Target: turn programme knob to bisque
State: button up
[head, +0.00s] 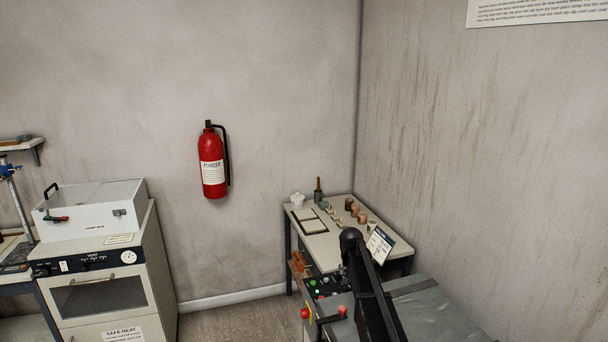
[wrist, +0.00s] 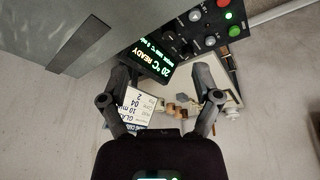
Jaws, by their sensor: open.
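The kiln's dark control panel (wrist: 205,42) shows at the top of the wrist view, rotated, with a lit display (wrist: 158,58) reading 20 °C and READY. Small dark knobs and lit marks sit on the panel beside a grey-white round control (wrist: 195,15); I cannot tell which one is the programme knob or where it points. My gripper (wrist: 162,74) is open and empty, its fingers apart below the panel in the wrist view. In the head view the panel (head: 322,288) shows small at lower centre, partly hidden by my dark arm, and the gripper's fingers cannot be made out.
A red button (wrist: 223,3) and green button (wrist: 234,31) stand at the panel's edge. Behind the panel, a table (head: 325,246) holds several small pots and a printed card (head: 380,244). An oven-like cabinet (head: 105,293) stands at left. A red extinguisher (head: 213,165) hangs on the wall.

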jog(key=s+f+n+g+b, duration=0.1)
jog(key=s+f+b, duration=0.2)
jog(key=s, duration=0.9)
jog(key=s+f+n+g+b, duration=0.1)
jog(key=s+f+b, duration=0.2)
jog(key=s, duration=0.9)
jog(key=s+f+n+g+y+b, duration=0.1)
jog(key=s+f+b, duration=0.2)
jog(key=s, duration=1)
jog(key=shift+f, duration=0.85)
